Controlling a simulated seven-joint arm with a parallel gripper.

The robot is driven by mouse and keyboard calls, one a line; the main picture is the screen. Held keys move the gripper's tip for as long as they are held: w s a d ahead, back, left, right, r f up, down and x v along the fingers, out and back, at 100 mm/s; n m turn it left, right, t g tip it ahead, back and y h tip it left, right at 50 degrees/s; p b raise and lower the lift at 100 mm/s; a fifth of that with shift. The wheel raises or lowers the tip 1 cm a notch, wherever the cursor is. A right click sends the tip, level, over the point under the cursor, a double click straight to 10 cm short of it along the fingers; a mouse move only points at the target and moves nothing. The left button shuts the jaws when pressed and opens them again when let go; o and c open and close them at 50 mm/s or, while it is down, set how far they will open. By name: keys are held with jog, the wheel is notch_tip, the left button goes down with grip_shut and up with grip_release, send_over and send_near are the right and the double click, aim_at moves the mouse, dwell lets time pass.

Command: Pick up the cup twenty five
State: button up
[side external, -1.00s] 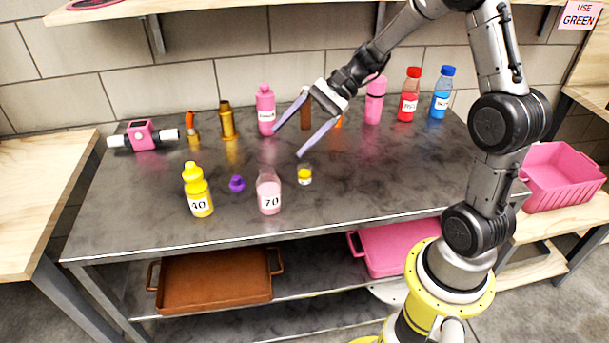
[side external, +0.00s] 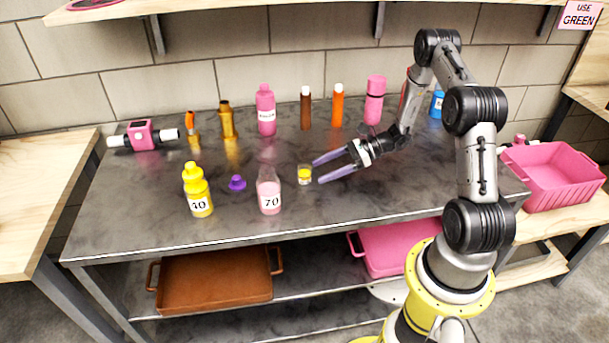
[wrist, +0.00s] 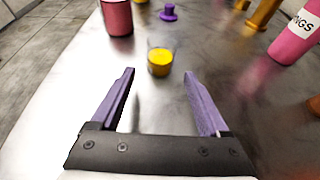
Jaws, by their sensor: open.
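A small clear cup (side external: 304,175) with yellow contents stands upright on the metal table; no number can be read on it. In the wrist view the cup (wrist: 160,61) is just ahead of the fingertips, roughly centred between them. My gripper (side external: 317,172) is open and low over the table, to the right of the cup, with its purple fingers pointing left at it. In the wrist view my gripper (wrist: 160,82) shows nothing between its fingers. A gap remains between the fingertips and the cup.
A pink bottle labelled 70 (side external: 269,194) stands close left of the cup. A purple stopper (side external: 237,183) and a yellow bottle labelled 40 (side external: 197,190) are further left. Several bottles, including a pink one (side external: 265,110), line the back. The table's front right is clear.

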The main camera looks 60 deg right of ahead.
aim_at(313, 180)
jog(key=shift+x, duration=1.9)
grip_shut()
